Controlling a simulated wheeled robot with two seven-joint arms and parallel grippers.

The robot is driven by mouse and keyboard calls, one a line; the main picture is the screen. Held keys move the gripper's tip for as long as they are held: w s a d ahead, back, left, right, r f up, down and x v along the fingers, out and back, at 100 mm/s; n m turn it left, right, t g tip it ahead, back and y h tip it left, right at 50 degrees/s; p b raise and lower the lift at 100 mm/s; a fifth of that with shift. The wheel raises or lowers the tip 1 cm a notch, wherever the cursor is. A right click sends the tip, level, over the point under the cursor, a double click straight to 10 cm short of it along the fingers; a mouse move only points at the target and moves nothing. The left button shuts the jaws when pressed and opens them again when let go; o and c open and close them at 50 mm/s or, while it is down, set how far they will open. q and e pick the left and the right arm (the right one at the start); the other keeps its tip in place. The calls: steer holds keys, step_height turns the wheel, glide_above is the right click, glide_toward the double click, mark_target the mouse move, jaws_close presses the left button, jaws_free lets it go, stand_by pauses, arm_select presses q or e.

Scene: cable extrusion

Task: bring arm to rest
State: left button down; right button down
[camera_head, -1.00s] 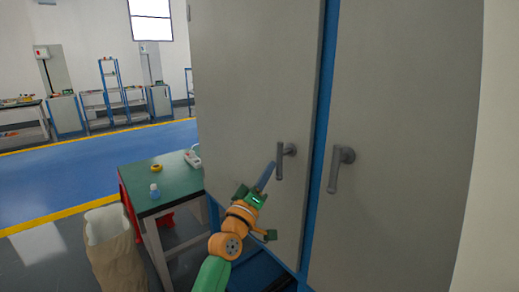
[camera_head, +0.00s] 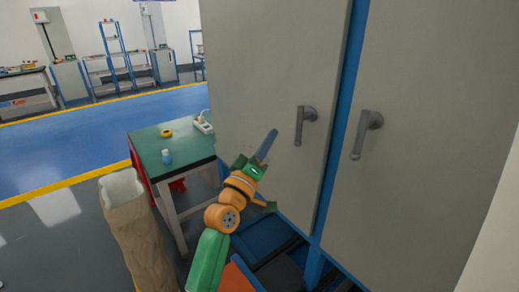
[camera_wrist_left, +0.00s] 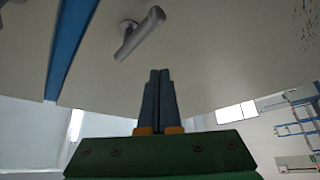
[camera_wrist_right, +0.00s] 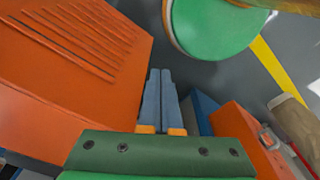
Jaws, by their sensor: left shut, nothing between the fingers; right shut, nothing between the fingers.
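My left gripper (camera_head: 268,143) is shut and empty, raised in front of the grey cabinet doors. Its closed fingers also show in the left wrist view (camera_wrist_left: 158,95), pointing toward the cabinet and apart from the left door handle (camera_wrist_left: 140,32). In the head view that handle (camera_head: 303,124) is to the right of the fingertips. My right gripper (camera_wrist_right: 162,95) shows only in its own wrist view. It is shut with nothing between its fingers, pointing down past orange and green parts of my body toward the grey floor.
Both cabinet doors (camera_head: 425,130) are closed; the right one has its own handle (camera_head: 366,134). A green-topped table (camera_head: 180,150) left of the arm holds a yellow tape roll (camera_head: 166,133), a small bottle (camera_head: 167,157) and a white power strip (camera_head: 203,123). A brown bin (camera_head: 135,225) stands beside it.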

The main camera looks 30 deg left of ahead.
arm_select(q)
steer(key=s, duration=0.5)
steer(key=s+d+f+m+g+h, duration=0.1)
steer(key=s+d+f+m+g, duration=0.25)
steer(key=f, duration=0.45)
steer(key=s+d+f+m+g+h, duration=0.1)
steer(key=s+d+f+m+g, duration=0.2)
steer(key=f, duration=0.4)
steer(key=s+d+f+m+g+h, duration=0.1)
steer(key=d+f+m+g, duration=0.2)
steer(key=f, duration=0.5)
steer(key=s+f+m+g+y, duration=0.1)
steer(key=s+f+m+g, duration=0.1)
steer(key=s+f+g, duration=0.55)
steer(key=s+f+m+g+y, duration=0.15)
steer(key=s+f, duration=0.35)
steer(key=s, duration=0.5)
step_height(320, 180, down, 16)
steer(key=s+f+g, duration=0.1)
steer(key=s+g, duration=0.1)
steer(key=s, duration=0.1)
steer(key=s+a+f, duration=0.1)
steer(key=s+f, duration=0.7)
steer(key=s, duration=0.3)
steer(key=shift+h, duration=0.35)
steer(key=shift+a+g, duration=0.1)
steer(key=shift+g, duration=0.15)
